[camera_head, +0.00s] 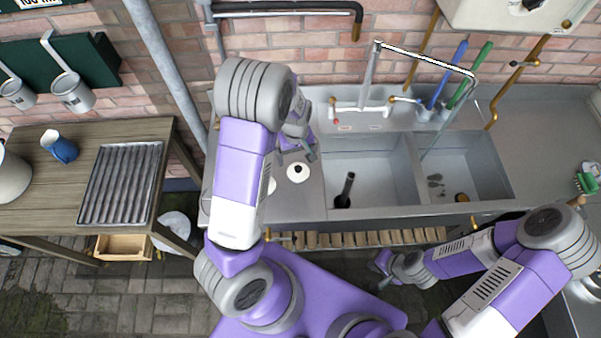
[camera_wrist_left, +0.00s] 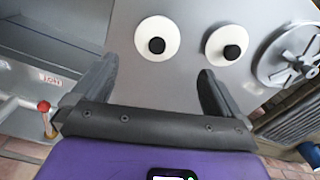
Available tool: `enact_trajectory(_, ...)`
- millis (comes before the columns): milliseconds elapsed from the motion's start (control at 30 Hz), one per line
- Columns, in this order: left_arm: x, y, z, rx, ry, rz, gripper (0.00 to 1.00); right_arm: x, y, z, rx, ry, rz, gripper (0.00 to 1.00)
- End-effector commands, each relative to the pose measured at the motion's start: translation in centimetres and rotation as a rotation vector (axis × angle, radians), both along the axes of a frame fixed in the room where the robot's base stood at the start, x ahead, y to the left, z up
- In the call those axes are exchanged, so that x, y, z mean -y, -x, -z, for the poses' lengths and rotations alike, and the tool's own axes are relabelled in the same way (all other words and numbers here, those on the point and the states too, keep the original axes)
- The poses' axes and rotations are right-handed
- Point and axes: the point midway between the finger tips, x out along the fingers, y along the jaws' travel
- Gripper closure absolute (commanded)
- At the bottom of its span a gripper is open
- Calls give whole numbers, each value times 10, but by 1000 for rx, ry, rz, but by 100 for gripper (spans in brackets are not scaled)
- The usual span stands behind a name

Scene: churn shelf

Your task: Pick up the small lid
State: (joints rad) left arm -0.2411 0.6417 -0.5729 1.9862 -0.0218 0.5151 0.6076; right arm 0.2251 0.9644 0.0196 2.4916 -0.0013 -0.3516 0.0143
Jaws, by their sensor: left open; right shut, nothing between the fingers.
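Two round white lids with black knobs lie flat on the grey metal drainboard left of the sink. One lid (camera_head: 298,172) shows clearly in the head view; it seems to be the left lid (camera_wrist_left: 145,47) in the left wrist view. The other lid (camera_head: 272,186) is mostly hidden by my left arm; it seems to be the right lid (camera_wrist_left: 216,49) in the wrist view. I cannot tell surely which is smaller. My left gripper (camera_head: 297,157) is open and empty above the drainboard, just behind the clear lid. My right gripper (camera_head: 382,266) is shut and empty before the sink.
A spoked metal disc (camera_wrist_left: 285,62) lies beside the right lid in the wrist view. The sink basins (camera_head: 375,165) are to the right, with a tap (camera_head: 362,108) behind. A wooden table (camera_head: 60,190) with a ridged tray (camera_head: 120,184) stands to the left.

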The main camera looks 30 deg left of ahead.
Motion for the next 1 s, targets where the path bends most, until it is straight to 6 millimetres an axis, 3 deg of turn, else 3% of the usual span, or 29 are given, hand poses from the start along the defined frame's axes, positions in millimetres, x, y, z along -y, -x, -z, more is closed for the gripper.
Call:
enact_trajectory(33,0,0,11,0,0,0,0,0,0,11,1,0,0,100)
enact_trajectory(133,0,0,18,0,0,1,0,0,-1,17,1,0,0,100)
enact_trajectory(467,2,0,50,-3,0,2,0,0,-1,19,1,0,0,100)
enact_trajectory(700,4,0,85,-2,-1,1,0,0,-1,21,1,0,0,100)
enact_trajectory(1000,4,-1,92,1,0,1,0,0,-1,22,1,0,0,100)
